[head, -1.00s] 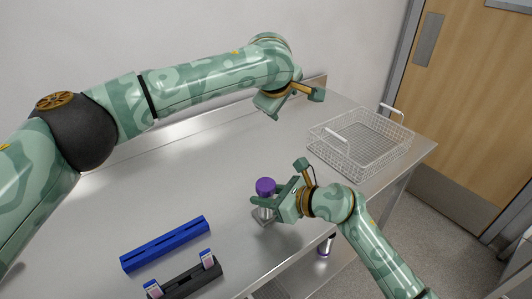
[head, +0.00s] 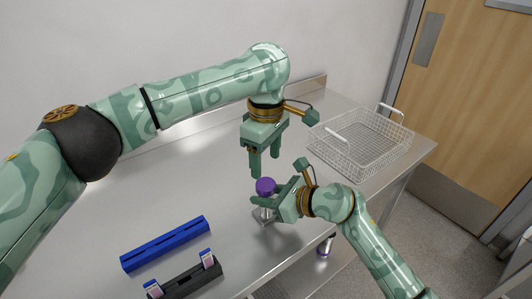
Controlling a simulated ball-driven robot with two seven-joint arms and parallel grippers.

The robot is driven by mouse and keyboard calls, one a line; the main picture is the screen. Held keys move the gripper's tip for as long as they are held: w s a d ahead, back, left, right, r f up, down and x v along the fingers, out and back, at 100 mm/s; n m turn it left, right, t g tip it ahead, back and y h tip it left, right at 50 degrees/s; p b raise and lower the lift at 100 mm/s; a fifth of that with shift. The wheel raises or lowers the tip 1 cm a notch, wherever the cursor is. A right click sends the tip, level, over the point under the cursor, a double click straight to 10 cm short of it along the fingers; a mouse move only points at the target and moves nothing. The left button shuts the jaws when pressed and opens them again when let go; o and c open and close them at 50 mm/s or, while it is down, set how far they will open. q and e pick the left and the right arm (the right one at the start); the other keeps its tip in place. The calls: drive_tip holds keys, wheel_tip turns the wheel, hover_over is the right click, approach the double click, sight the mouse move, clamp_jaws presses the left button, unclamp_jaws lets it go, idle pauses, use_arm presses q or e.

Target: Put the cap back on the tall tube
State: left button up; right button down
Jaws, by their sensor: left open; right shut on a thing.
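A purple cap (head: 265,186) shows at the top of a small upright thing, probably the tall tube, whose body is mostly hidden by my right gripper. A small clear or metallic square base (head: 264,216) shows below it on the table. My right gripper (head: 258,203) is shut around this upright thing just below the purple top. Whether the cap is seated on the tube cannot be told. My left gripper (head: 265,168) is open and empty, pointing down just above the purple cap, with a small gap seeming to separate them.
A blue slotted rack (head: 165,243) and a black rack (head: 190,279) with two pale pieces lie at the front left. A wire basket (head: 360,143) stands at the back right. The middle left table is clear.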

sight(266, 183)
use_arm(q)
wheel_tip(266, 183, down, 7)
drive_tip(key=shift+f, duration=0.15)
idle(0.4)
drive_tip(key=c, duration=0.9)
drive_tip(key=o, duration=1)
drive_tip(key=shift+r, duration=2.3)
